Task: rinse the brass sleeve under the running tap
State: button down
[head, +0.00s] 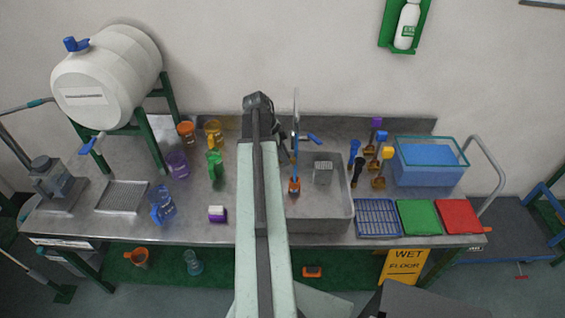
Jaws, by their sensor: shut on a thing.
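My arm runs up the middle of the head view and bends down at its dark elbow over the back of the counter. My gripper (287,152) shows only in part, small and dark, beside the arm at the sink's back left. It is shut on the brass sleeve (292,158), of which just a small brownish bit shows. The tap (296,113) is a thin grey upright pipe with a blue lever (314,138), close by the gripper. I cannot make out the water stream or whether it touches the sleeve.
The steel sink (325,208) holds an orange-and-blue item (294,186) and a small grey block (323,173). Several scoops and brushes stand right of it, near a blue tub (428,165). A blue rack (378,218) lies in front. A white barrel (108,78) and jugs are left.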

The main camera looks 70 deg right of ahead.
jog(key=shift+w+d+f+b, duration=0.1)
jog(key=shift+d+f+b, duration=0.1)
jog(key=shift+d, duration=0.8)
jog(key=shift+w+d+f+b, duration=0.1)
jog(key=shift+d+f, duration=0.1)
jog(key=shift+d, duration=0.8)
jog(key=shift+s, duration=0.1)
jog(key=shift+s, duration=0.45)
jog(key=shift+w, duration=0.1)
jog(key=shift+w, duration=0.45)
jog(key=shift+s, duration=0.1)
jog(key=shift+s, duration=0.5)
